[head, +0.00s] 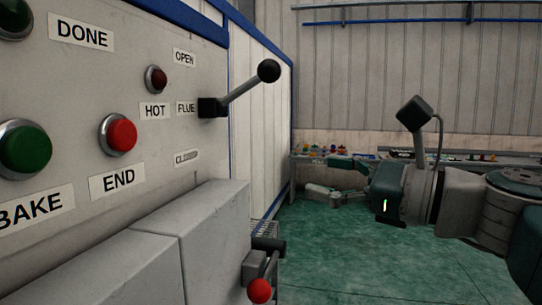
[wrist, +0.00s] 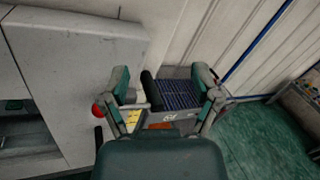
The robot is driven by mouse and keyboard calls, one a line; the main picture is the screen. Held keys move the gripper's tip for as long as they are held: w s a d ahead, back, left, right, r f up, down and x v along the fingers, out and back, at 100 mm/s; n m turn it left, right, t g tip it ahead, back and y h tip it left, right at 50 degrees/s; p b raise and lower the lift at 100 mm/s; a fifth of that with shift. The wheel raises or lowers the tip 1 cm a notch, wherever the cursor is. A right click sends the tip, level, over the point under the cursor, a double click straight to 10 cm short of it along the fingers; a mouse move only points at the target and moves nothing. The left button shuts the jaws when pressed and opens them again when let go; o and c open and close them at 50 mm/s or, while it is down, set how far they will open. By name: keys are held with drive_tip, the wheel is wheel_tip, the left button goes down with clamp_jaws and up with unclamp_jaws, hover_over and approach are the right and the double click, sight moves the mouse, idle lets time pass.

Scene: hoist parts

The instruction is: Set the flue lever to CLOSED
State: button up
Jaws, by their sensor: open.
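The flue lever (head: 240,88) stands out from the grey panel at the right edge, beside the FLUE label (head: 186,108). It has a black pivot block, a metal rod and a black ball knob (head: 268,70). The rod tilts upward, toward the level of the OPEN label (head: 184,58). The CLOSED label (head: 186,157) is below the block. My gripper (head: 325,178) is open and empty, right of the lever, lower and apart from it. In the wrist view its two fingers (wrist: 162,88) are spread. The flue lever is not recognisable there.
A red-knobbed lever (head: 260,290) juts from the grey box (head: 215,235) below the panel. Red and green buttons, such as END (head: 122,135), are on the panel. A bench with small parts (head: 320,151) stands at the back. The green floor (head: 330,250) is open.

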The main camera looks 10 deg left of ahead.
sight(280, 75)
wheel_tip(280, 75, up, 9)
drive_tip(key=d+m+g+y, duration=0.1)
drive_tip(key=m+y, duration=0.1)
drive_tip(key=y, duration=0.2)
drive_tip(key=x, duration=1)
drive_tip(key=shift+w+a+r, duration=0.15)
drive_tip(key=shift+w+r, duration=0.15)
drive_tip(key=shift+r, duration=0.1)
clamp_jaws()
